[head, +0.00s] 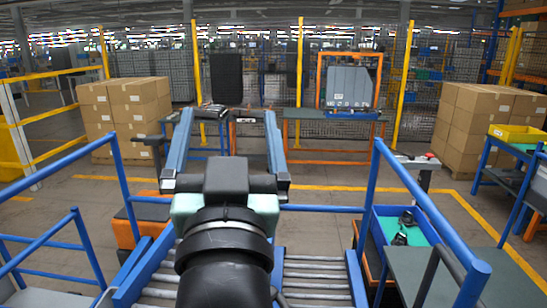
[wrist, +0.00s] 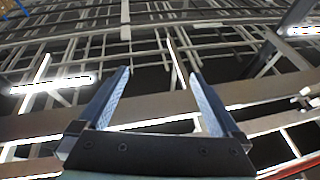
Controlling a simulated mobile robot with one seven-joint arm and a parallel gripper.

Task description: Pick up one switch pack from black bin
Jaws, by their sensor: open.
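My gripper (head: 228,112) is raised in front of me, its two blue fingers spread wide with nothing between them. In the wrist view my gripper (wrist: 160,75) is also open and empty, with roof beams and lights behind it. Small black items (head: 403,228), possibly switch packs, lie in a blue-walled tray (head: 372,222) with a pale green floor at the lower right. They are well to the right of my gripper and apart from it. I cannot clearly make out a black bin. A dark upright panel or box (head: 227,78) stands at the back, between the fingers in the picture.
Blue rails (head: 366,195) and a roller conveyor (head: 312,275) are close in front. A grey container (head: 348,87) stands in an orange frame at the back. Cardboard stacks (head: 125,112) are on both sides. A yellow bin (head: 517,134) sits on the right bench. Mesh fencing closes the back.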

